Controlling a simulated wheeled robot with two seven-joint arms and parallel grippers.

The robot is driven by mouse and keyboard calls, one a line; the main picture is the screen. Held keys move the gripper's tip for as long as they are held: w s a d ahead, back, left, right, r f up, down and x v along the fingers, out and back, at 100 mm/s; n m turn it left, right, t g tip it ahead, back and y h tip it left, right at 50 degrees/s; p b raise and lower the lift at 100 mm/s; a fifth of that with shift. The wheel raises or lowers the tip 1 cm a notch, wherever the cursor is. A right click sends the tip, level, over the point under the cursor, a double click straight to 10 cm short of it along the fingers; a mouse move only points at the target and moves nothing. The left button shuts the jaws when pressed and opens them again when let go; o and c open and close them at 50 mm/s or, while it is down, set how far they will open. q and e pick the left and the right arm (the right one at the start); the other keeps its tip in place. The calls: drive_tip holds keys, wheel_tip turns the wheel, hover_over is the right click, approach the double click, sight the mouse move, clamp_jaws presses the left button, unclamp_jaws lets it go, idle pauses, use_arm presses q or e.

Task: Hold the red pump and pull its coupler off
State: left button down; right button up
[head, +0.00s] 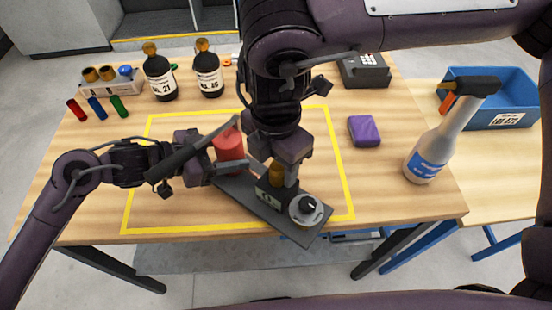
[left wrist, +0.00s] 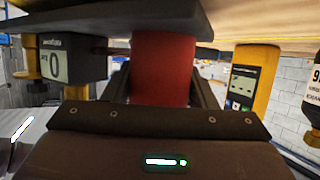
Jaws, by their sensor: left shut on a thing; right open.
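The red pump (head: 228,148) stands on a dark base plate (head: 318,232) inside the yellow outline. My left gripper (head: 226,166) is shut on its red body from the left. The red body (left wrist: 163,65) also fills the space between the left fingers (left wrist: 163,92) in the left wrist view. A brass coupler (head: 277,173) is beside a dark box (head: 270,195) on the plate, and a brass part (left wrist: 32,62) shows beside the box (left wrist: 72,62) in the left wrist view. My right gripper (head: 282,170) is open, pointing down around or beside the coupler; contact cannot be told.
A white round dial part (head: 306,210) is at the plate's front end. A spray bottle (head: 445,135), a purple block (head: 364,131) and a blue bin (head: 500,100) are to the right. Dark bottles (head: 159,75) and coloured cylinders (head: 97,107) are at back left. The table's front right is clear.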

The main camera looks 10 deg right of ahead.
drive_tip(key=shift+c, duration=0.3)
drive_tip(key=shift+a+r, duration=0.1)
drive_tip(key=c, duration=0.9)
drive_tip(key=shift+c, duration=0.9)
drive_tip(key=shift+r, duration=0.1)
drive_tip(key=shift+w+r, duration=0.1)
drive_tip(key=shift+r, duration=0.85)
clamp_jaws()
drive_tip(key=shift+d, duration=0.2)
